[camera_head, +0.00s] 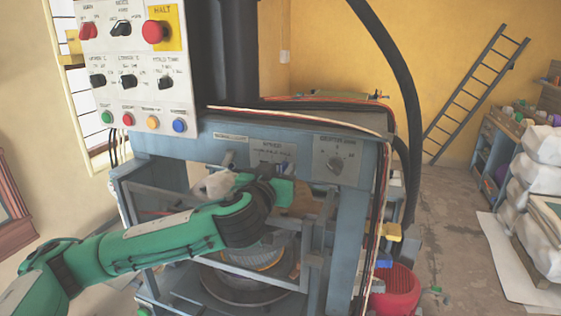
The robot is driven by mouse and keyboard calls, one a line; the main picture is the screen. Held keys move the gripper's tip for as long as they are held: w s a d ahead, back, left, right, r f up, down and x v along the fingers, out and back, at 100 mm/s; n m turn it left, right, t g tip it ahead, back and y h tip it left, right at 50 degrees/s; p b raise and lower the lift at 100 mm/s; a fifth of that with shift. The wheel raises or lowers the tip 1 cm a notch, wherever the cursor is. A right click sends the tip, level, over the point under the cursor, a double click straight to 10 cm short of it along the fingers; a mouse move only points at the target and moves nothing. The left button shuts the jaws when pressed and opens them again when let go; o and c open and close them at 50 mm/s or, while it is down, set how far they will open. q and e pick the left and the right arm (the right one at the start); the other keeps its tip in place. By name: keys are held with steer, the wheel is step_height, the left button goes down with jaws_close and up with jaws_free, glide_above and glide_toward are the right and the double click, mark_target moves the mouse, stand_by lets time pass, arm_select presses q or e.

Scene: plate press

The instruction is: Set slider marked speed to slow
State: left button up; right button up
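The speed panel (272,150) is a small grey plate on the front of the blue-grey press frame. Its lower part, where a slider could sit, is covered by my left gripper, so the slider's setting cannot be read. My green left arm comes in from the left, and its dark wrist bends up toward the panel. My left gripper (268,174) is at the panel's lower edge. Its fingers are small and partly hidden, so I cannot tell whether they are open or touch the slider. My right gripper is not in view.
A white control box (135,65) with knobs and coloured buttons hangs at upper left. A rotary knob panel (337,160) sits right of the speed panel. Cables run down the press's right side, above a red bucket (395,291). White sacks (540,180) are stacked at right.

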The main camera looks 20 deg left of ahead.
arm_select(q)
steer(key=shift+w, duration=0.55)
jaws_close()
steer(key=shift+f, duration=0.1)
